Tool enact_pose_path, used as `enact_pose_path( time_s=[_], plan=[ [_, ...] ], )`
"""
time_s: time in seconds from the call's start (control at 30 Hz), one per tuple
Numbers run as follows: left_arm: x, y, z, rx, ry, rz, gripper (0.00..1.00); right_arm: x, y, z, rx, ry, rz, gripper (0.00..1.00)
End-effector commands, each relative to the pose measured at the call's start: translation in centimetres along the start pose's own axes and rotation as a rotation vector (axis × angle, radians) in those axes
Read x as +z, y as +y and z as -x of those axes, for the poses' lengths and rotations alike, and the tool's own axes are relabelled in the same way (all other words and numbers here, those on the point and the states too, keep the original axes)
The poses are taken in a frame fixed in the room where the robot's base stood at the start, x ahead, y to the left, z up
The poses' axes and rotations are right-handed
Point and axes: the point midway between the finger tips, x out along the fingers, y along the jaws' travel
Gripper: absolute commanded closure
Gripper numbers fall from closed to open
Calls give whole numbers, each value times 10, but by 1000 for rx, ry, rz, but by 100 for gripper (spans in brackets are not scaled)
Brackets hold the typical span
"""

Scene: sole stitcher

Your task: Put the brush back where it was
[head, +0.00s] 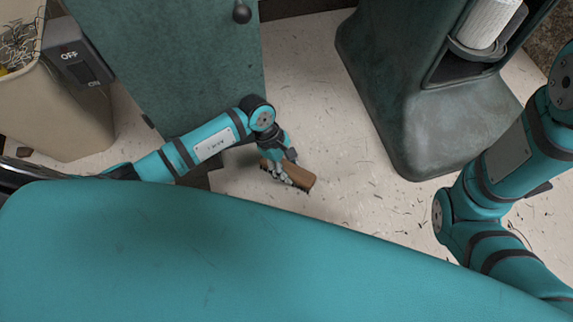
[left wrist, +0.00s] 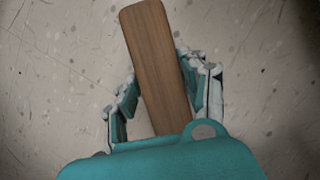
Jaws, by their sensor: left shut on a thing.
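The brush shows as a brown wooden block (head: 299,177) at the end of my left arm in the head view. My left gripper (head: 284,172) is shut on it, over the pale floor. In the left wrist view the wooden back of the brush (left wrist: 157,60) runs up between the two fingers of my left gripper (left wrist: 162,92), slightly tilted. Its near end is hidden behind the gripper's body. My right arm is at the right edge of the head view, but its gripper is out of the picture.
A green cabinet (head: 165,60) with an OFF/ON switch box (head: 78,62) stands behind my left arm. A beige bin (head: 60,118) stands at far left. A dark green machine base (head: 395,95) holding a white spool (head: 488,22) stands at right. Littered floor (head: 350,205) lies between.

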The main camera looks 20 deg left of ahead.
Motion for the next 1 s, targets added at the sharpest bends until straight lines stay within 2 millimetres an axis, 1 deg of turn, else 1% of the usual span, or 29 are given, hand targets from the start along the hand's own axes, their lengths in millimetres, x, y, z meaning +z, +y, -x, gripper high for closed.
enact_pose_path(
  time_s=[0.13, 0.17, 0.3, 0.53, 0.63, 0.77, 0.9, 1.0],
  plan=[
    [-2, 0, -4, 0, 1, 0, 82, -2, -1, 3, 0, 3, 0, 44],
    [-2, 0, -2, 0, 1, 1, 53, -2, 0, 2, 0, 3, 0, 44],
    [-2, 0, -2, 0, 1, 1, 34, -2, 0, 1, 0, 4, 1, 44],
    [-1, 0, -2, 0, 0, 1, 33, -3, 0, 1, 0, 5, 1, 44],
    [1, 0, 2, 0, -1, 1, 33, -2, 1, -3, 0, 5, 1, 44],
    [1, 0, 22, 2, 3, 0, 33, 3, 4, -16, 0, 5, 1, 44],
    [1, 1, 48, 1, 3, 1, 33, 9, 7, -33, 0, 6, 1, 44],
    [1, 0, 62, 0, 3, 1, 33, 12, 9, -42, 0, 7, 1, 44]
  ],
)
